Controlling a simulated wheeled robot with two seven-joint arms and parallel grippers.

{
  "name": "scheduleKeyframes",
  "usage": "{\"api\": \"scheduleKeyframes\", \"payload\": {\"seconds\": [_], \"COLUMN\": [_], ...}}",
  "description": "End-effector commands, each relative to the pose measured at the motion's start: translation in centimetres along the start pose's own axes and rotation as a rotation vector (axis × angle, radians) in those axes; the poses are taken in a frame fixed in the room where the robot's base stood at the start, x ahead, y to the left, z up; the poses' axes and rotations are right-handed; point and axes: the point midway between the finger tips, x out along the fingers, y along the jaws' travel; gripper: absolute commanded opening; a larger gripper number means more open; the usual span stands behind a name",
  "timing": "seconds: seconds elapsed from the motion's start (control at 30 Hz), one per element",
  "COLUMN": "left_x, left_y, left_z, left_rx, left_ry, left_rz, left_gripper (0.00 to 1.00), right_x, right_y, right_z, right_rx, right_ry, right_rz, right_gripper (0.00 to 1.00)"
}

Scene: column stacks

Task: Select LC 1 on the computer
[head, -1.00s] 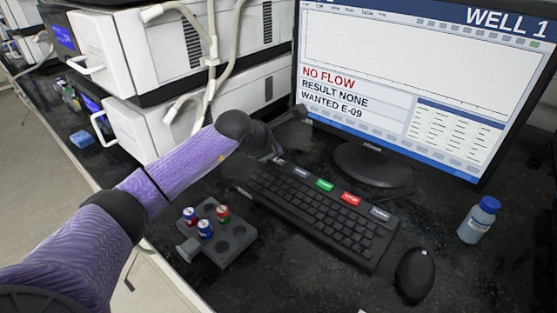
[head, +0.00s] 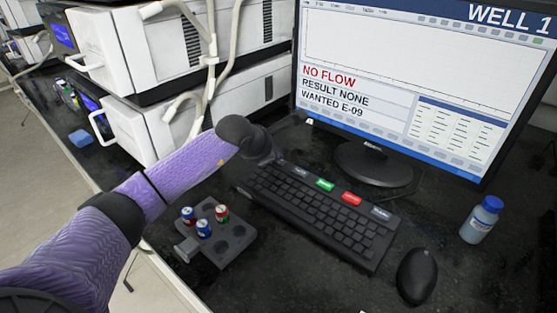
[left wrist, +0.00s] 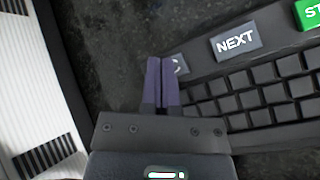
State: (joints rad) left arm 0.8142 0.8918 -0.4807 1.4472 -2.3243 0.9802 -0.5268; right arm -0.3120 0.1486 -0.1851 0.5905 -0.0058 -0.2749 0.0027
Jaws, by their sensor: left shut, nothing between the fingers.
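The computer monitor (head: 400,75) shows WELL 1, NO FLOW, RESULT NONE and WANTED E-09. The black keyboard (head: 325,215) lies in front of it, with coloured labelled keys along its far edge. My left gripper (head: 272,158) is at the keyboard's far left corner in the head view. In the left wrist view its purple fingers (left wrist: 163,62) are together and empty. They partly cover a grey key (left wrist: 180,64) with a "C" showing, left of the grey NEXT key (left wrist: 235,41). I cannot tell whether the fingertips touch that key. My right gripper is not in view.
A black mouse (head: 417,276) sits right of the keyboard, and a blue-capped bottle (head: 481,219) farther right. A grey vial rack (head: 230,240) with several vials stands below my left arm. White instruments (head: 190,100) fill the back left.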

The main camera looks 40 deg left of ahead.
Motion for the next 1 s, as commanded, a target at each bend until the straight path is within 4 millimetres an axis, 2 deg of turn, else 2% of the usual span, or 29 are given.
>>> {"api": "scheduleKeyframes", "payload": {"seconds": [0.57,1.0], "left_x": [0.2,-1.0], "left_y": [-0.2,0.7], "left_z": [-0.2,0.7], "left_rx": [0.0,0.0], "left_ry": [0.001,0.0], "left_rz": [0.0,0.0], "left_gripper": [0.0,0.0], "right_x": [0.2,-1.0], "right_y": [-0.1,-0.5], "right_z": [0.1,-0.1], "right_rx": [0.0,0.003], "right_ry": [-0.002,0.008], "right_rz": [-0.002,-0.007], "right_gripper": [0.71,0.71]}}
